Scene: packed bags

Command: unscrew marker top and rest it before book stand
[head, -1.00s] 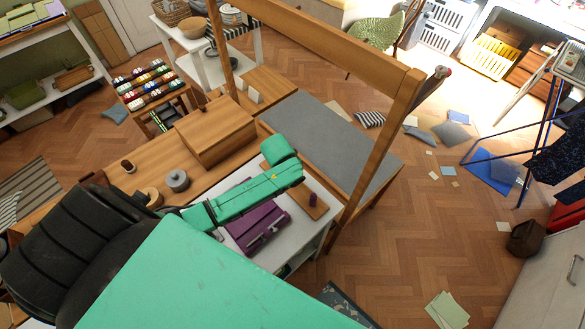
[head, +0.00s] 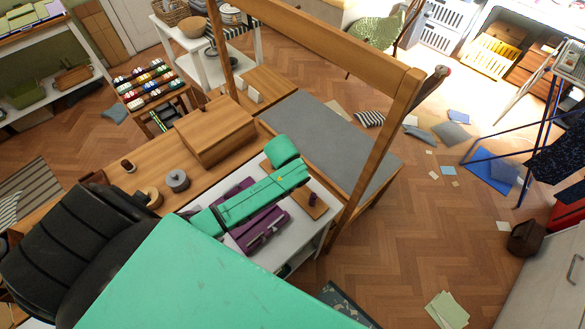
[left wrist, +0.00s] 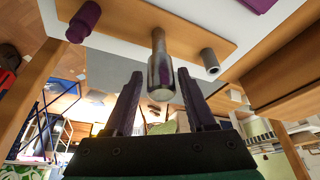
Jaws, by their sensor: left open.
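In the left wrist view a wooden board (left wrist: 120,18) carries a purple cylinder (left wrist: 84,21), a grey metal piece with a narrow neck (left wrist: 158,48) and a short grey tube (left wrist: 209,61). My left gripper (left wrist: 158,75) is open, with a dark finger on each side of the metal piece; I cannot tell whether they touch it. The board (head: 322,209) and purple cylinder (head: 312,199) also show in the head view, where my green arm hides the gripper. I cannot tell which piece is the marker top, or identify the book stand. My right gripper is not in view.
A purple case (head: 262,237) lies on the white surface beside the board, partly under my arm. A wooden box (head: 215,135) and a grey round container (head: 177,181) stand on the wooden bench. A grey-topped table (head: 320,140) and wooden post (head: 375,150) are close by.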

